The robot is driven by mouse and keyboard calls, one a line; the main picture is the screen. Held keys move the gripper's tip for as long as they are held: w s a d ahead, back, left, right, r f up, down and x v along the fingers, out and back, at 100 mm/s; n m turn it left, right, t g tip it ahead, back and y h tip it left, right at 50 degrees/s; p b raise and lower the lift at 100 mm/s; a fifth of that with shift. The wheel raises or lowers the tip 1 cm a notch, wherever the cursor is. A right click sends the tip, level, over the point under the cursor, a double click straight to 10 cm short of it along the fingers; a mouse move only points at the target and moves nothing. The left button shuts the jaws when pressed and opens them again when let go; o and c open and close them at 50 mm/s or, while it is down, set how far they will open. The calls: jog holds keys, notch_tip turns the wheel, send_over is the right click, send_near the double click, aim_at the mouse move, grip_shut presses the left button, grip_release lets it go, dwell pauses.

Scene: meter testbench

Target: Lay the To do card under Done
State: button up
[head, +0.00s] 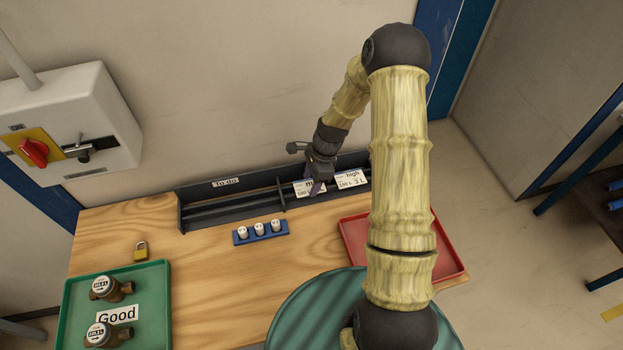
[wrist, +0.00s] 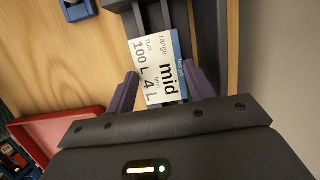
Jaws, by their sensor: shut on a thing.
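The dark card rack (head: 232,204) stands along the back of the table, with a "To do" label (head: 226,183) on its left section. That section shows no card. A white and blue "mid" card (wrist: 160,68) is between the purple fingers of my gripper (wrist: 162,76), which is shut on it. In the head view my gripper (head: 317,186) is at the right section of the rack, partly covering this card. A "high" card (head: 351,179) is just to the right. I see no Done label; my gripper and arm cover part of that section.
A blue block with white pegs (head: 260,232) lies in front of the rack. A red tray (head: 352,238) is at the right, partly behind my arm. A green tray (head: 151,315) with meters and a "Good" label and a padlock (head: 141,251) are at the left.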

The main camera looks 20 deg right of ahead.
jog(key=shift+f, duration=0.2)
jog(key=o, duration=0.7)
jog(key=shift+c, duration=0.2)
jog(key=shift+r, duration=0.1)
jog(key=b+v, duration=0.2)
jog(key=v, duration=1)
jog(key=shift+s+r, duration=0.1)
jog(key=shift+r, duration=0.05)
jog(key=shift+a, duration=0.1)
